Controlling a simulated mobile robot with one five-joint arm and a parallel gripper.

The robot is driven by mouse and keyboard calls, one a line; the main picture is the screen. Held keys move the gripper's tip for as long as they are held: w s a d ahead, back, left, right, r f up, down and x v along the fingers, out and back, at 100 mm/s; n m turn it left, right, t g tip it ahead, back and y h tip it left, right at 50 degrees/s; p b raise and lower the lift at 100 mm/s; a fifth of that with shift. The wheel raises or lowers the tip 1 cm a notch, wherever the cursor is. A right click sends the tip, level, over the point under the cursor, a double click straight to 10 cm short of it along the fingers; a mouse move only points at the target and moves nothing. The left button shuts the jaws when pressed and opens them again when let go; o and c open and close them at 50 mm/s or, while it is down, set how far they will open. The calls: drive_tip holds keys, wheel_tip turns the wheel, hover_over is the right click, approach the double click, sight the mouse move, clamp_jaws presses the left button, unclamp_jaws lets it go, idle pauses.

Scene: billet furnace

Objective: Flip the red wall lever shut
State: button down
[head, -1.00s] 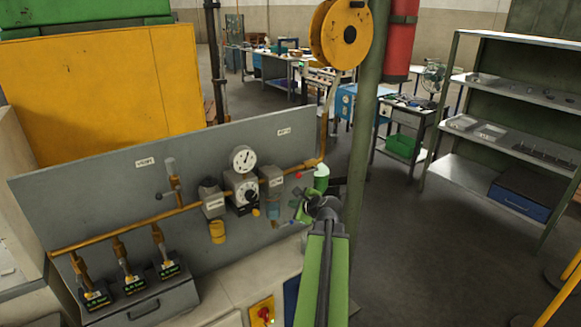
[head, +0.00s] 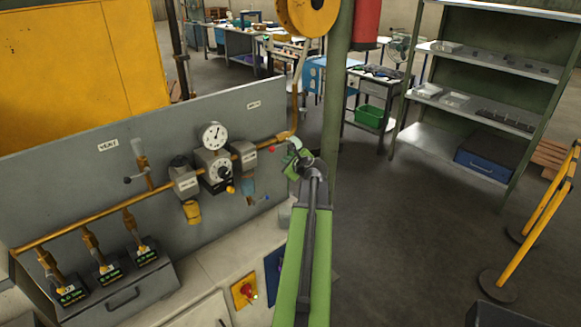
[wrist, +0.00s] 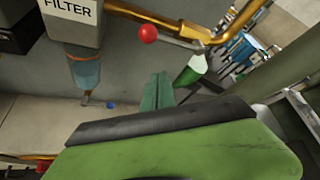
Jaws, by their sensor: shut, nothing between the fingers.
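The red wall lever has a red ball knob (head: 271,149) beside the yellow pipe at the right end of the grey panel. In the wrist view, its knob (wrist: 148,34) is at upper centre, and a thin metal arm runs right from it, roughly along the pipe, to the pipe's bend. My gripper (head: 291,166) is just right of and below the knob in the head view. In the wrist view my gripper (wrist: 157,88) is green, shut and empty, with its tip below the lever. I see no contact; the exact depth gap is unclear.
A filter unit (wrist: 75,25) with a blue bowl hangs left of the lever. The yellow pipe (head: 100,213) crosses the panel, carrying a gauge (head: 212,135) and a regulator. A green post (head: 336,130) stands close behind my arm. The floor (head: 420,220) at right is open.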

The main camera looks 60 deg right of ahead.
drive_tip(key=w+r+p, duration=0.2)
drive_tip(key=w+p, duration=0.1)
drive_tip(key=shift+w+a+r, duration=0.15)
drive_tip(key=shift+a, duration=0.05)
idle(0.3)
